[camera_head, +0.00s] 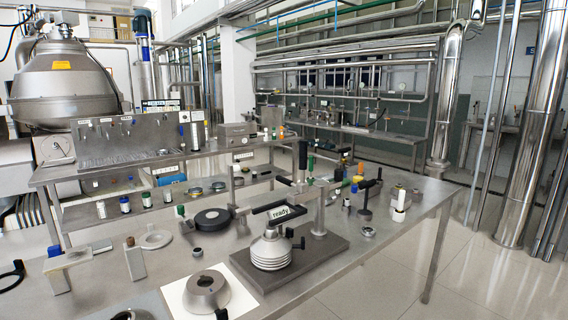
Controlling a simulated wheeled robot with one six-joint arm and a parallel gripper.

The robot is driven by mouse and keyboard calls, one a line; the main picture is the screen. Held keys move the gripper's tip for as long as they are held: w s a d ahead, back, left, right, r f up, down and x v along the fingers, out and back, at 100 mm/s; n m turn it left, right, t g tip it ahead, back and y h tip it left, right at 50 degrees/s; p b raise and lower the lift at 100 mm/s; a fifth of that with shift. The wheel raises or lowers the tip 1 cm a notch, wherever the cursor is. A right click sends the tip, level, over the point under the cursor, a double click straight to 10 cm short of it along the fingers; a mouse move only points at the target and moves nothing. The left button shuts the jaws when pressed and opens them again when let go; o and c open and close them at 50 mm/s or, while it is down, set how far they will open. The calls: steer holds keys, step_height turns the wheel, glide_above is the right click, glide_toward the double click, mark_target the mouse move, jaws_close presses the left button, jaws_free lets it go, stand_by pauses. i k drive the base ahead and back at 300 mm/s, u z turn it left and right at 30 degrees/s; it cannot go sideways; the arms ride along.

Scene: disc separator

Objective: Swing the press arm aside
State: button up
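The press stands on a dark grey base plate (318,247) near the middle of the steel table. Its upright post (320,205) rises at the right side of the plate. The press arm (302,185) reaches left from the upper post, with black upright handles on it. Below it, a stack of pale conical discs (270,253) sits on the plate with a small grey top piece. I cannot tell whether the arm touches the stack. My gripper is not in view.
A grey conical part (207,291) lies on a white sheet in front. A black disc (213,221) lies behind, left of the press. Several small parts and a white block (399,208) stand right of it. The table's right edge (437,215) borders open floor.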

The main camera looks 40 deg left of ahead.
mark_target(321, 188)
steer(key=u, duration=0.7)
steer(key=i, duration=1.45)
steer(key=u, duration=0.65)
